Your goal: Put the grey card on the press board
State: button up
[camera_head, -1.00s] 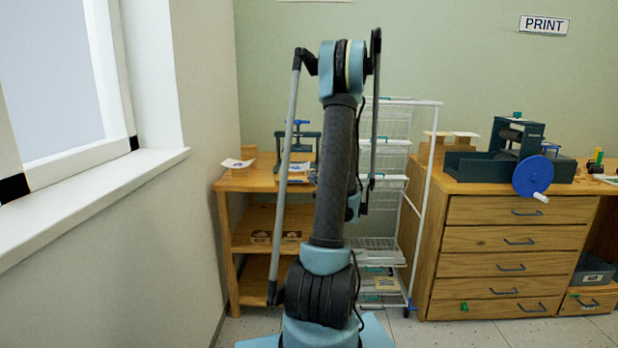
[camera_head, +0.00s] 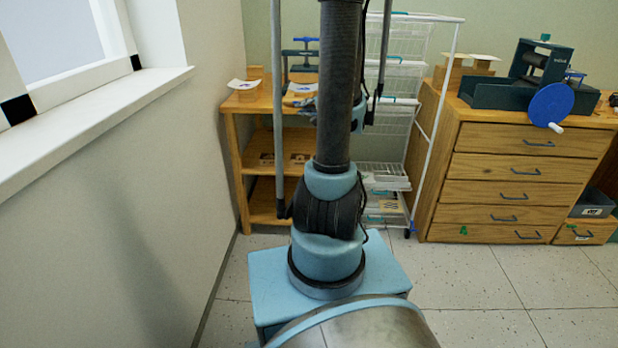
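No grey card can be made out for certain. A pale card with a blue print (camera_head: 243,84) lies at the left of the wooden side table (camera_head: 235,104). Another printed sheet (camera_head: 299,88) lies in front of a small dark screw press with a blue handle (camera_head: 303,53) on that table. My arm's upright link hides part of the press, and I cannot make out its board. The end of my arm, with what seems to be my gripper (camera_head: 311,107), shows partly behind this link at the table's right side. Its fingers and anything in them are hidden.
A white wire rack (camera_head: 424,130) stands right of the side table. A wooden drawer cabinet (camera_head: 500,165) carries a dark roller press (camera_head: 540,65) with a blue wheel (camera_head: 551,105). A wall and window sill (camera_head: 100,105) close off the left. Floor is clear at right front.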

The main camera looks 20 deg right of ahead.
jog(key=s+a+f+n+g+h, duration=0.1)
jog(key=s+a+f+n+g, duration=0.15)
jog(key=s+a, duration=0.45)
jog(key=s+a+f+n+g, duration=0.2)
jog(key=s+a+n+g, duration=0.25)
jog(key=s, duration=0.45)
jog(key=s+d+f+n+g+h, duration=0.1)
jog(key=s+d+f+g+h, duration=0.1)
jog(key=s, duration=0.7)
jog(key=s+d+f+n+g+h, duration=0.2)
jog(key=s+f+h, duration=0.1)
jog(key=s, duration=0.6)
jog(key=shift+s+n+h, duration=0.25)
jog(key=shift+n+h, duration=0.05)
jog(key=shift+h, duration=0.1)
jog(key=shift+w+f, duration=0.2)
jog(key=shift+w, duration=0.2)
